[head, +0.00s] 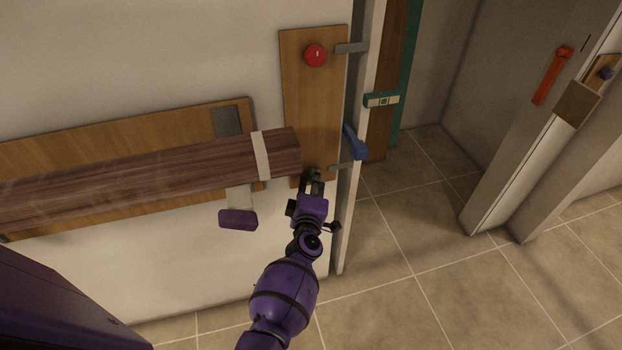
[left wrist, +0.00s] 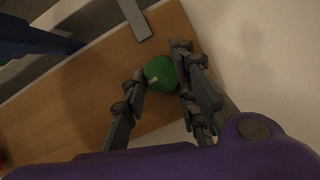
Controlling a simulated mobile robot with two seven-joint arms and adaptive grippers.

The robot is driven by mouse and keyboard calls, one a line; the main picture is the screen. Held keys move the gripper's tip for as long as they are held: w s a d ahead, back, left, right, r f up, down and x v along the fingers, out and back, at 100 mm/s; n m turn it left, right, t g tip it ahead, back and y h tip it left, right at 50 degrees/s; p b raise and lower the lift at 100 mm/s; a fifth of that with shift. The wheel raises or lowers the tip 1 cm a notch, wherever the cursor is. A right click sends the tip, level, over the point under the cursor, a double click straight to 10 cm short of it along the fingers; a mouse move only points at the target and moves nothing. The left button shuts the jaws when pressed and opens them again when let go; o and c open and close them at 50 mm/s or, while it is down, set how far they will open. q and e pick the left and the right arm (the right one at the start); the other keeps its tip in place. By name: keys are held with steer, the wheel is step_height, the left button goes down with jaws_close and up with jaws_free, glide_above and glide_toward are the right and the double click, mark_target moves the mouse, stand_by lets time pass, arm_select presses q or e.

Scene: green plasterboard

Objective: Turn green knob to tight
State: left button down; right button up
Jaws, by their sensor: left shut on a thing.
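The green knob (left wrist: 160,73) is round with a short pale mark, and sits on a wooden board (left wrist: 75,90) in the left wrist view. The fingers of my left gripper (left wrist: 159,69) are on either side of it, shut on it. In the head view my left gripper (head: 312,182) is at the lower end of the upright wooden board (head: 312,110) and hides the knob. A red knob (head: 315,55) with a pale mark is at the top of that board. My right gripper is in neither view.
A thick dark wooden beam (head: 130,180) with a pale strap (head: 261,155) lies just left of the gripper. A blue handle (head: 354,142) and grey bars (head: 351,48) are at the door edge on the right. Tiled floor (head: 400,240) is open farther right.

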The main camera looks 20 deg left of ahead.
arm_select(q)
steer(key=shift+w+d+r+p, duration=0.1)
steer(key=shift+w+r+p, duration=0.2)
steer(key=shift+r, duration=0.45)
steer(key=c, duration=2.5)
jaws_free()
steer(key=shift+s+d+f+m, duration=0.1)
steer(key=shift+f+m, duration=0.1)
steer(key=shift+m, duration=0.1)
steer(key=shift+c, duration=0.2)
jaws_close()
steer(key=o, duration=0.9)
jaws_free()
steer(key=shift+o, duration=0.5)
steer(key=shift+s+r, duration=0.1)
steer(key=shift+s, duration=0.05)
steer(key=shift+s+f, duration=0.1)
steer(key=shift+f, duration=0.25)
